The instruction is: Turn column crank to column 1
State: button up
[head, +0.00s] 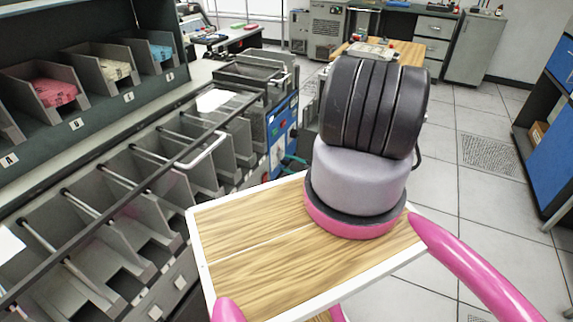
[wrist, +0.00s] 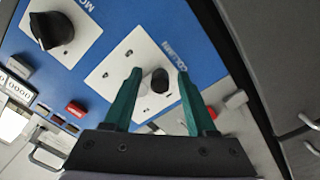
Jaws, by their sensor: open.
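The column crank is a black knob (wrist: 160,80) with a metallic part beside it, on a white plate (wrist: 108,72) labelled COLUMN on the blue panel (wrist: 110,20). My gripper (wrist: 158,72) has two green fingers. They are open, pointing at the plate, with the knob appearing between their tips. I cannot tell how far the tips are from the plate or whether they touch the crank. In the head view the blue panel (head: 283,125) is on the end of the card machine, and my arm hides part of the area beside it.
A larger black mode knob (wrist: 51,30) sits left of the column plate. A numbered counter (wrist: 17,88) and several small buttons, one of them red (wrist: 76,109), lie below it. In the head view, card bins (head: 110,72) line the left, and open floor (head: 475,190) lies to the right.

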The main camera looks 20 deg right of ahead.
jog(key=shift+w+a, duration=0.35)
jog(key=shift+w, duration=0.05)
jog(key=shift+c, duration=0.4)
grip_shut()
